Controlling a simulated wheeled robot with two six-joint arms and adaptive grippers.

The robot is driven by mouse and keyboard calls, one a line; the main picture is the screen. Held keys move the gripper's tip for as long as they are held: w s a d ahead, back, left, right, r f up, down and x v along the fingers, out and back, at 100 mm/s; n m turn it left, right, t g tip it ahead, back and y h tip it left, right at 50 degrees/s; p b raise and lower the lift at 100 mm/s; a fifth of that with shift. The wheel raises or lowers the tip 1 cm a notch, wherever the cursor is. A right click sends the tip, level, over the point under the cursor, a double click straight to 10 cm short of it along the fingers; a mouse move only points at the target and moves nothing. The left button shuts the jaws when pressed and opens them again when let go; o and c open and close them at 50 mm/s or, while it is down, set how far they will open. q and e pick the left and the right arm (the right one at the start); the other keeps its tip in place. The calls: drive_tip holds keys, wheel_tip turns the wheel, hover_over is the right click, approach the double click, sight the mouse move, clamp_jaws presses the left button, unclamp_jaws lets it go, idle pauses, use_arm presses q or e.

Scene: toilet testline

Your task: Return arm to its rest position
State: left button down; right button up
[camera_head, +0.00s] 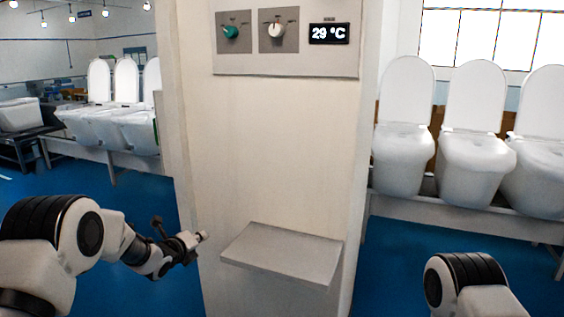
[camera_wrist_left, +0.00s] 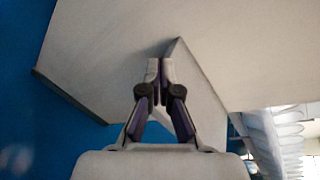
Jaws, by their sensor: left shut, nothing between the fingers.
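My left arm (camera_head: 85,238) comes in from the left in the head view. Its gripper (camera_head: 203,236) is in front of the lower left part of the white pillar, just left of the small shelf. In the left wrist view the left gripper (camera_wrist_left: 160,62) is shut, its fingertips together with nothing between them. The shelf's corner shows just beyond the fingertips there; I cannot tell whether they touch. Part of my right arm (camera_head: 470,285) shows at the bottom right of the head view; its gripper is out of view.
The pillar (camera_head: 270,150) carries a panel with a green knob (camera_head: 231,32), a white knob (camera_head: 276,30) and a 29 °C display (camera_head: 329,34). A grey shelf (camera_head: 285,254) juts from it. White toilets (camera_head: 472,150) stand on a rack at right, others (camera_head: 125,125) at left.

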use_arm(q)
drive_tip(key=s+f+n+g+y, duration=0.2)
drive_tip(key=s+f+n+g, duration=0.65)
drive_tip(key=s+f, duration=1.95)
drive_tip(key=s+a+f+n+g+y, duration=0.1)
drive_tip(key=s+n+g, duration=0.4)
drive_tip(key=s+n, duration=1.6)
drive_tip(key=s+a+y, duration=0.1)
drive_tip(key=s, duration=0.5)
drive_tip(key=shift+s+f+b, duration=0.2)
drive_tip(key=shift+s+b, duration=0.15)
drive_tip(key=shift+s, duration=0.05)
